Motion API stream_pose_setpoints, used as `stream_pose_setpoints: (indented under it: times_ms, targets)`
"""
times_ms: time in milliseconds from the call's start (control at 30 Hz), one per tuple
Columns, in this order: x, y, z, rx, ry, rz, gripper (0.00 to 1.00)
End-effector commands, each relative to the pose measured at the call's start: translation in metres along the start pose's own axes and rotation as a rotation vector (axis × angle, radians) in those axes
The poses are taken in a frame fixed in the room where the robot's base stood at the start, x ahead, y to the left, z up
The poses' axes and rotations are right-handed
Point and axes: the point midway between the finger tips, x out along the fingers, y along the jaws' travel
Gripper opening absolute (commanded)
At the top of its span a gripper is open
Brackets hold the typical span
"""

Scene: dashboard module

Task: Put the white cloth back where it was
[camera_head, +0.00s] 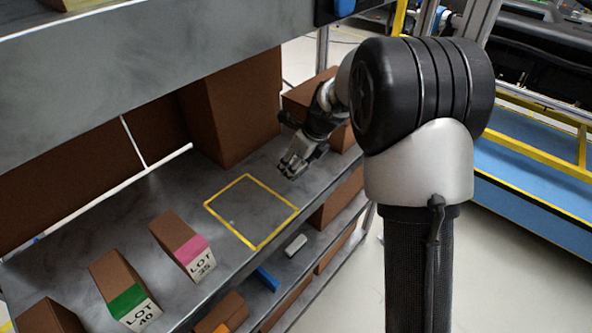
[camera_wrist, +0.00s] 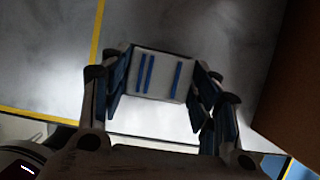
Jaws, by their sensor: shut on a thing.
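My gripper (camera_head: 291,168) is over the grey shelf, just to the right of and behind a yellow outlined square (camera_head: 247,177). The square is empty inside. In the wrist view, my gripper (camera_wrist: 160,88) is shut on the white cloth (camera_wrist: 162,78), a folded piece with blue stripes, held between the fingers. In the head view the cloth cannot be made out, as the gripper hides it. A yellow line (camera_wrist: 97,40) of the marking runs left of the gripper in the wrist view.
A tall brown box (camera_head: 232,115) stands behind the square. Boxes labelled LOT 35 (camera_head: 182,245) and LOT 40 (camera_head: 124,290) stand at the left. An upper shelf (camera_head: 130,75) hangs over the back. A white block (camera_head: 296,245) and a blue item (camera_head: 266,279) lie on the lower shelf.

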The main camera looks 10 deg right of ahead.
Motion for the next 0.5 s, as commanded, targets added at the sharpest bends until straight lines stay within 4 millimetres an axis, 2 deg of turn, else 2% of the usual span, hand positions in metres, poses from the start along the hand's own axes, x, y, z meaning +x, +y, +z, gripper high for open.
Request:
stream_pose_setpoints:
  times_ms: [67, 433, 467, 500]
  targets:
    - [0.0114, 0.0002, -0.0048, 0.001, 0.0, 0.001, 0.37]
    - [0.0133, 0.0, -0.0055, 0.0, 0.0, 0.0, 0.37]
    - [0.0128, -0.0001, -0.0052, 0.0, 0.0, 0.0, 0.58]
    - [0.0127, -0.0001, -0.0051, 0.0, 0.0, 0.0, 0.61]
